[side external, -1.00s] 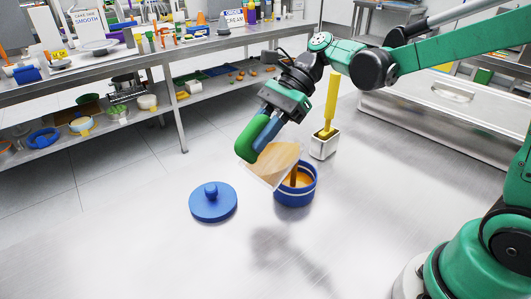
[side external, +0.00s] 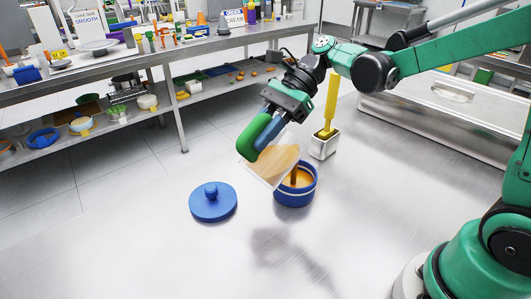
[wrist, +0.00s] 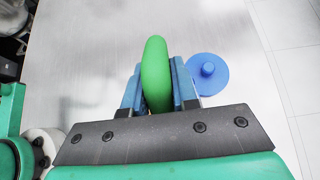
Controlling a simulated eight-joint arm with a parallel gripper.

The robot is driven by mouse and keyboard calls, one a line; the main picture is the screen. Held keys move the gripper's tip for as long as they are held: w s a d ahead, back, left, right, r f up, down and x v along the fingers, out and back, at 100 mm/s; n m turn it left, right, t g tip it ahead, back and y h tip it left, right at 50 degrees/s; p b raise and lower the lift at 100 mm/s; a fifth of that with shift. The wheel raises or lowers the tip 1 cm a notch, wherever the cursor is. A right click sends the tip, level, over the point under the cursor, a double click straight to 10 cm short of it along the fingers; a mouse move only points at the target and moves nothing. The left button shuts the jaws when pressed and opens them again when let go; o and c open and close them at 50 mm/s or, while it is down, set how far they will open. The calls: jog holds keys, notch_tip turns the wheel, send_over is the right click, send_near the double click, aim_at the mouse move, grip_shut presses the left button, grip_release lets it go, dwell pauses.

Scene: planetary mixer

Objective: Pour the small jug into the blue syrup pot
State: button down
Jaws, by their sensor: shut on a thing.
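The small jug (side external: 276,165) is clear with a green handle (side external: 254,138) and holds tan liquid. It is tilted in the side view, its lower right end over the mouth of the blue syrup pot (side external: 294,196). A brown streak (side external: 294,177) shows at the pot's mouth, with orange-brown content inside. My gripper (side external: 270,132) is shut on the green handle. In the wrist view my gripper's blue fingers (wrist: 158,88) flank the handle, which hides the jug's body and the pot.
A white-grey container (side external: 324,146) with a yellow-handled tool (side external: 330,105) stands behind. A steel shelf table (side external: 150,65) runs along the back left.

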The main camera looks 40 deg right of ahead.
jog(key=shift+d+y, duration=0.35)
jog(key=shift+y, duration=0.15)
dwell(2.8)
jog(key=shift+a+h, duration=0.6)
jog(key=shift+h, duration=0.2)
jog(key=shift+a+f+h, duration=0.25)
jog(key=shift+a+h, duration=0.25)
jog(key=shift+h, duration=0.5)
jog(key=shift+f+h, duration=0.15)
jog(key=shift+h, duration=0.15)
jog(key=shift+a+f+h, duration=0.4)
jog(key=shift+f+h, duration=0.15)
jog(key=shift+h, duration=0.55)
jog(key=shift+a+f+h, duration=0.1)
jog(key=shift+f+h, duration=0.3)
jog(key=shift+h, duration=0.4)
